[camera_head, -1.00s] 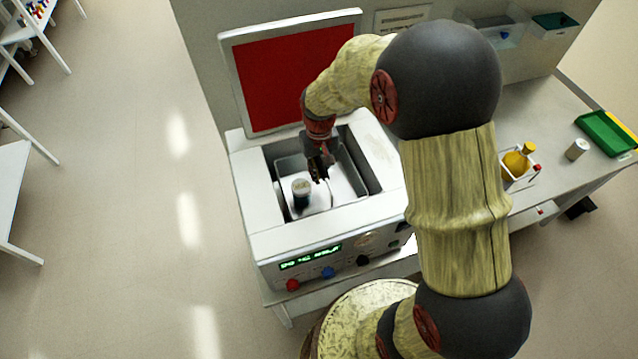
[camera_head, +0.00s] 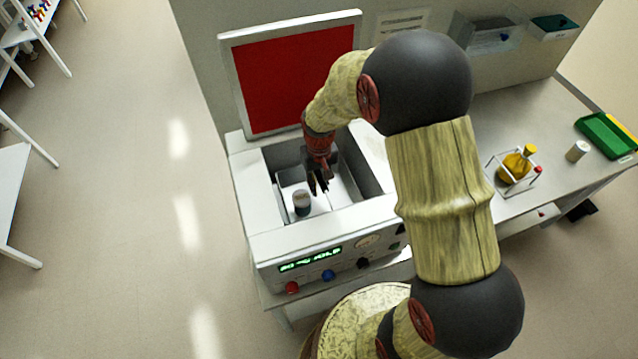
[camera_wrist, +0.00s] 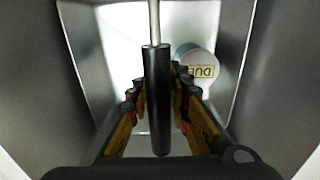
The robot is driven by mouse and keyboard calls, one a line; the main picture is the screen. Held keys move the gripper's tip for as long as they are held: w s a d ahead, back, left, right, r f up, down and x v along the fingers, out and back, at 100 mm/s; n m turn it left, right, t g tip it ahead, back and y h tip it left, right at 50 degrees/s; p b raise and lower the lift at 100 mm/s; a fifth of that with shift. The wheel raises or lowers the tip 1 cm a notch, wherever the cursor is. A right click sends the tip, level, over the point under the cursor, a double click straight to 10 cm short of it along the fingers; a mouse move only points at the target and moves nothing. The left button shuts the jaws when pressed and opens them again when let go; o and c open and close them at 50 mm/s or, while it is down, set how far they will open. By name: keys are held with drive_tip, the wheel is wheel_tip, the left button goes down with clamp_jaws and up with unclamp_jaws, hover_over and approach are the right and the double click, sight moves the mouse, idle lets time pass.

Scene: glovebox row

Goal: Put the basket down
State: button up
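The basket (camera_head: 343,192) is a pale open tray down in the grey well of the white bath machine (camera_head: 245,200). The basket's black handle grip (camera_wrist: 158,100), on a pale rod, stands between my fingers. My gripper (camera_head: 319,184) is inside the well with its fingers apart. It also shows in the wrist view (camera_wrist: 158,85), with gaps between the fingers and the grip. The basket's underside is hidden.
The well's grey walls (camera_wrist: 55,90) rise close on both sides of my gripper. The red-faced lid (camera_head: 290,80) stands open behind. On the right bench are a flask with yellow liquid (camera_head: 515,166) in a wire rack, a pale cylinder (camera_head: 577,150) and a green tray (camera_head: 606,134).

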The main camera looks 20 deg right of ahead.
drive_tip(key=shift+o, duration=1.3)
drive_tip(key=shift+r, duration=0.1)
wheel_tip(320, 180, up, 12)
drive_tip(key=shift+r+p, duration=0.1)
drive_tip(key=shift+p, duration=0.7)
drive_tip(key=s+r+t, duration=0.3)
drive_tip(key=s+r, duration=0.6)
drive_tip(key=r, duration=0.5)
drive_tip(key=s+r+t, duration=0.2)
drive_tip(key=s+r, duration=0.3)
drive_tip(key=s, duration=0.7)
drive_tip(key=shift+s+r+t, duration=0.2)
drive_tip(key=shift+s+t, duration=0.05)
drive_tip(key=shift+t, duration=0.05)
